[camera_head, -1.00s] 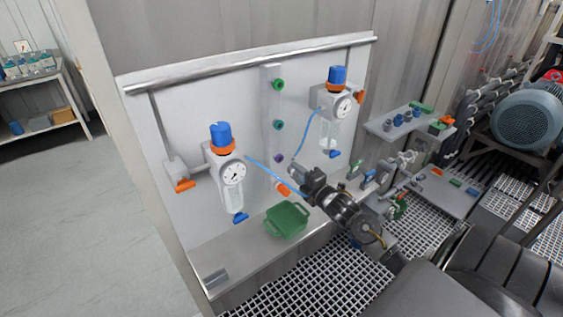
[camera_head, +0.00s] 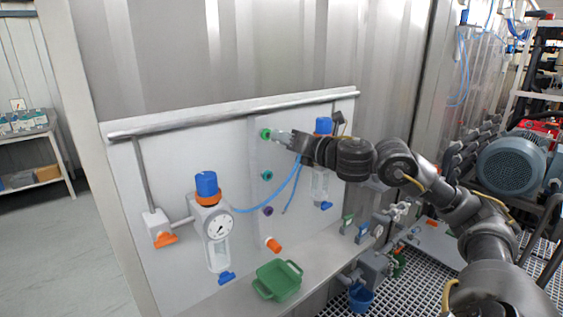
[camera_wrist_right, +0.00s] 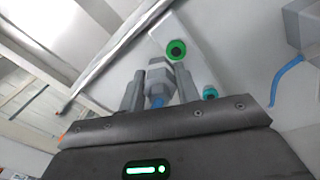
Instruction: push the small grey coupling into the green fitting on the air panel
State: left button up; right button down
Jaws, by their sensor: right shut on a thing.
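The green fitting (camera_head: 265,134) is the top one in the column on the air panel (camera_head: 252,160). It also shows in the right wrist view (camera_wrist_right: 177,50) as a bright green ring with a dark hole. My right gripper (camera_head: 295,140) is shut on the small grey coupling (camera_wrist_right: 157,78), with a finger on each side of it. A blue hose runs from its rear. The coupling points toward the panel, just right of the green fitting in the head view. In the wrist view its tip is below and left of the ring, seemingly apart from it. My left gripper is out of view.
Below are a teal fitting (camera_head: 267,175), a purple fitting (camera_head: 267,211) and an orange fitting (camera_head: 273,245). A filter regulator (camera_head: 215,225) hangs at left; another (camera_head: 320,185) is partly behind my arm. A green tray (camera_head: 278,281) stands on the ledge. A rail (camera_head: 230,115) runs above.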

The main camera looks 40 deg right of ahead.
jog(key=shift+s+f+n+h, duration=0.2)
jog(key=shift+s+n+h, duration=0.1)
jog(key=shift+s+n, duration=0.25)
jog(key=shift+s+d+f+n+h, duration=0.1)
jog(key=shift+s+f+n+h, duration=0.2)
jog(key=shift+f+n+h, duration=0.2)
jog(key=shift+w+d+n+h, duration=0.1)
jog(key=shift+d+n+h, duration=0.2)
jog(key=shift+d+n, duration=0.15)
jog(key=shift+n, duration=0.5)
jog(key=shift+w, duration=0.1)
jog(key=shift+w+r+p, duration=0.1)
jog(key=shift+w+p, duration=0.25)
jog(key=shift+p, duration=0.05)
jog(key=shift+w+p, duration=0.4)
jog(key=shift+w, duration=0.4)
jog(key=shift+w+p, duration=0.3)
jog(key=shift+w, duration=1.35)
